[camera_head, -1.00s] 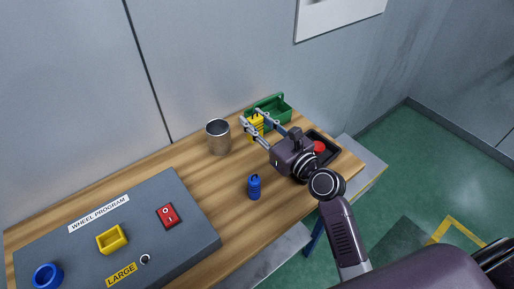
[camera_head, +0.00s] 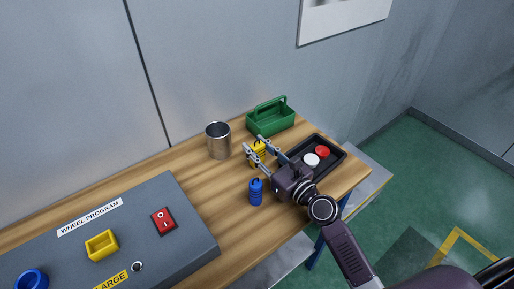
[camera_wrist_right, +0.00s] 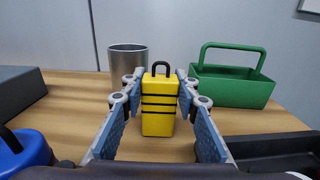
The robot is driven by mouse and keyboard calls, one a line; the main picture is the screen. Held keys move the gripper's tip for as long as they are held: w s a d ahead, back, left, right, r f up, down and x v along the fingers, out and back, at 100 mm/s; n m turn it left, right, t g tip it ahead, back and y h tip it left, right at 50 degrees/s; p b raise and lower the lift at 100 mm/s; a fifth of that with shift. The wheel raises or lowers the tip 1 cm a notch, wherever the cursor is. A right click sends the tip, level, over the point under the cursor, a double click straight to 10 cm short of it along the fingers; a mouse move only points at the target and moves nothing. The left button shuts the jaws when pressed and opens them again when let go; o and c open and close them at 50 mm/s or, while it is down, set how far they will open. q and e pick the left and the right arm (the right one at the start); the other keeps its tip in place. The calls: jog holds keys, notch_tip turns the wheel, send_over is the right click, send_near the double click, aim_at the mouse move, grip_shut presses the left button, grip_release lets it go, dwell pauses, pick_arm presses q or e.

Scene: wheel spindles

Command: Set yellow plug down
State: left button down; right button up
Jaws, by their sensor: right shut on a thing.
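The yellow plug (camera_head: 258,156) is a yellow block with dark bands and a black loop on top. My right gripper (camera_head: 256,149) is shut on it, with one finger on each side. In the right wrist view the plug (camera_wrist_right: 159,112) stands upright between the fingers (camera_wrist_right: 159,95). Its base is at or very near the wooden table (camera_head: 185,185); I cannot tell whether it touches. My left gripper is not in view.
A blue plug (camera_head: 256,192) stands in front of the gripper. A metal cup (camera_head: 218,141) is behind left, a green carrier (camera_head: 271,120) behind, and a black tray (camera_head: 328,165) with red and white round pieces to the right. A grey control box (camera_head: 185,250) fills the left.

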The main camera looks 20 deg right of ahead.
jog(key=o, duration=1.1)
jog(key=shift+f, duration=0.15)
jog(key=shift+o, duration=0.2)
jog(key=shift+r, duration=0.25)
jog(key=b+v, duration=0.2)
jog(key=v, duration=0.9)
jog(key=shift+f+b, duration=0.15)
jog(key=shift+b, duration=0.25)
jog(key=shift+s+d, duration=0.2)
jog(key=shift+s, duration=0.25)
